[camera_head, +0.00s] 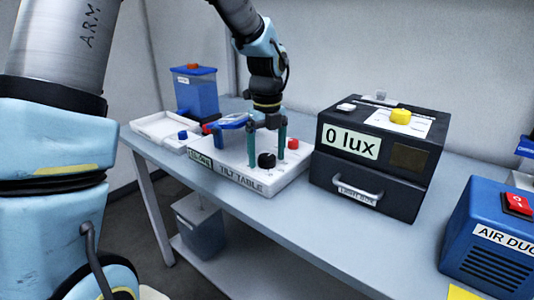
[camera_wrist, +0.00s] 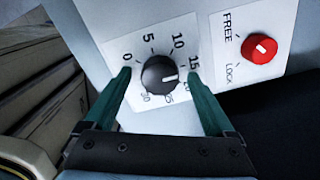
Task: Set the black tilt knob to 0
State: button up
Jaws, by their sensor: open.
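The black tilt knob (camera_head: 267,160) is on the front right of the white tilt table (camera_head: 232,177). In the wrist view the black tilt knob (camera_wrist: 159,73) sits in a printed dial running from 0 at upper left, over 5, 10 and 15, round to 30 at lower left. Its white mark points to the right, roughly toward 15 to 20; the exact value is unclear. My gripper (camera_head: 267,150) is above the knob, pointing down. In the wrist view its green fingers (camera_wrist: 159,75) are open, one on each side of the knob, with gaps visible.
A red FREE/LOCK knob (camera_wrist: 261,49) is right of the dial. The black light box (camera_head: 378,160), reading 0 lux, stands close to the right. A blue part (camera_head: 231,121) lies on the tilt table behind my fingers. A white tray (camera_head: 163,129) is at left.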

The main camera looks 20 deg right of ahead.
jog(key=c, duration=1.4)
jog(key=shift+o, duration=0.2)
jog(key=shift+n, duration=0.5)
jog(key=n+p, duration=0.2)
jog(key=n, duration=0.3)
jog(key=shift+r+n, duration=0.1)
jog(key=shift+n, duration=0.2)
jog(key=n+p, duration=0.1)
jog(key=n, duration=1.2)
jog(key=shift+n+p, duration=0.3)
jog(key=shift+p, duration=0.1)
jog(key=n, duration=0.6)
jog(key=shift+n+p, duration=0.4)
